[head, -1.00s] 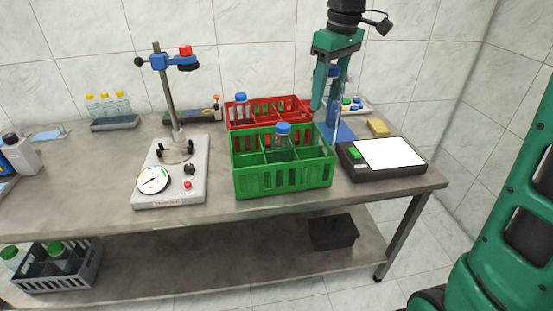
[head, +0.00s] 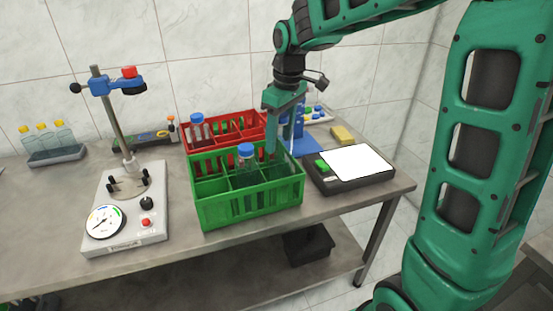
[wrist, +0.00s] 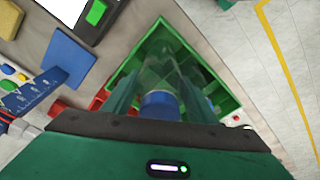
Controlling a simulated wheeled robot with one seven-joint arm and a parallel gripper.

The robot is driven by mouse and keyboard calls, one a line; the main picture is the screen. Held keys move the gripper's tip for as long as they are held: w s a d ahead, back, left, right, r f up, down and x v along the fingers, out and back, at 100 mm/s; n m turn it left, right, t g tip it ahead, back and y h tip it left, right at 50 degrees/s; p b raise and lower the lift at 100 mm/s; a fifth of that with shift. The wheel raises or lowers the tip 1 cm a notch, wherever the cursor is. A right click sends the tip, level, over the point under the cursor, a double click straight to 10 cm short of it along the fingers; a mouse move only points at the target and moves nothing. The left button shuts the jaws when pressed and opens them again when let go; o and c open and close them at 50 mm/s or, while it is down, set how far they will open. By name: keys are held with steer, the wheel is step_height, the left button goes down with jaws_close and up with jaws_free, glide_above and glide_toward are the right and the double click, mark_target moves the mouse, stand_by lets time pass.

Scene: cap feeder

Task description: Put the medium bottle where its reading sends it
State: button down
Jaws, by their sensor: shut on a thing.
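My gripper (head: 283,148) points down over the right end of the green crate (head: 250,213). In the wrist view, it is shut on the clear medium bottle, whose blue cap (wrist: 160,105) sits between the fingers. The bottle's clear body (wrist: 160,68) points down into a compartment of the green crate (wrist: 217,65). In the head view the fingers and crate mostly hide it, and I cannot tell whether it touches the floor. Another blue-capped bottle (head: 246,162) stands in a neighbouring compartment.
The red crate (head: 187,138) stands behind with a blue-capped bottle (head: 197,128). A dark device with a white plate (head: 357,162) is to the right, beside a yellow block (head: 342,134). A gauge stand (head: 125,210) is left. Three yellow-capped bottles (head: 45,138) stand far left.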

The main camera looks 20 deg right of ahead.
mark_target(286, 115)
steer(key=shift+f, duration=3.6)
steer(key=c, duration=1)
jaws_free()
steer(key=shift+f, duration=0.1)
steer(key=r, duration=0.4)
steer(key=s+r, duration=0.1)
steer(key=r, duration=0.7)
steer(key=shift+s+d, duration=0.15)
steer(key=shift+d, duration=0.25)
steer(key=s+d+f+m, duration=0.2)
steer(key=s+d+m, duration=0.2)
steer(key=s, duration=0.6)
steer(key=s+d+f+m, duration=0.3)
steer(key=s+d+m, duration=0.2)
steer(key=s, duration=0.5)
steer(key=s+d+f+m+g, duration=0.1)
steer(key=s+d+f+m, duration=0.2)
steer(key=s+d, duration=0.4)
steer(key=shift+s+d+f+m+h, duration=0.15)
steer(key=shift+s+m, duration=0.25)
steer(key=shift+s, duration=0.5)
steer(key=shift+s+d+f+m+h, duration=0.15)
steer(key=shift+s+d+m, duration=0.2)
steer(key=shift+s, duration=0.55)
